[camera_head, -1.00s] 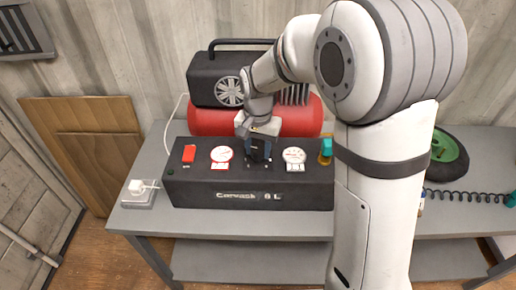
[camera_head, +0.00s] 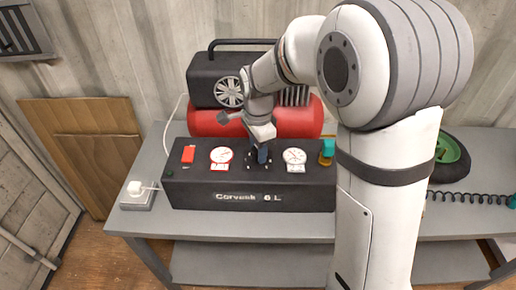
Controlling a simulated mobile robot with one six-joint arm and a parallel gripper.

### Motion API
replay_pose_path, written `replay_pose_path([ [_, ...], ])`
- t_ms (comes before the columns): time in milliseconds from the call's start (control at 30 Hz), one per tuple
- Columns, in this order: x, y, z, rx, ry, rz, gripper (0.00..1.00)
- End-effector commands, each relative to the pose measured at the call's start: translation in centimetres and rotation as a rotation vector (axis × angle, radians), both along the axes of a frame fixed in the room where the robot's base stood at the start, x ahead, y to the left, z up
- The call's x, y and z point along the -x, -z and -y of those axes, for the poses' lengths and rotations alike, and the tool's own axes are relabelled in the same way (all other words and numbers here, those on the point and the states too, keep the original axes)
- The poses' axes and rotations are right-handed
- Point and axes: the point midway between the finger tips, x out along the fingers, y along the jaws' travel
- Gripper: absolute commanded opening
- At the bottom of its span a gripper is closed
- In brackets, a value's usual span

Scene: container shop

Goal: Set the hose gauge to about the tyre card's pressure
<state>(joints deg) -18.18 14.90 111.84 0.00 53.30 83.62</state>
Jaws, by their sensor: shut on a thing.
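My gripper (camera_head: 262,154) points down at the middle of the compressor's black control panel (camera_head: 200,190). It is shut on the regulator knob (camera_head: 262,158), which the fingers mostly hide. A round gauge with a red rim (camera_head: 221,155) is left of the gripper. A second round gauge with a pale rim (camera_head: 294,156) is right of it; I cannot read either needle. A red switch (camera_head: 188,154) is at the panel's left. A teal and yellow fitting (camera_head: 327,150) is at its right end. I cannot make out a tyre card.
The compressor's red tank (camera_head: 210,124) stands behind the panel on the grey bench (camera_head: 140,222). A white plug in a socket box (camera_head: 136,192) is at left. A wheel with a green rim (camera_head: 450,155) and a coiled hose (camera_head: 465,196) are at right.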

Motion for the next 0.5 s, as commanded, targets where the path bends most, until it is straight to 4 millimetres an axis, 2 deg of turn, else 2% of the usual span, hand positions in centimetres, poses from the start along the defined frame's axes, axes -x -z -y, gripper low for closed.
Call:
replay_pose_path([
  [500, -0.08, -0.11, -0.05, -0.001, 0.072, 0.003, 0.15],
])
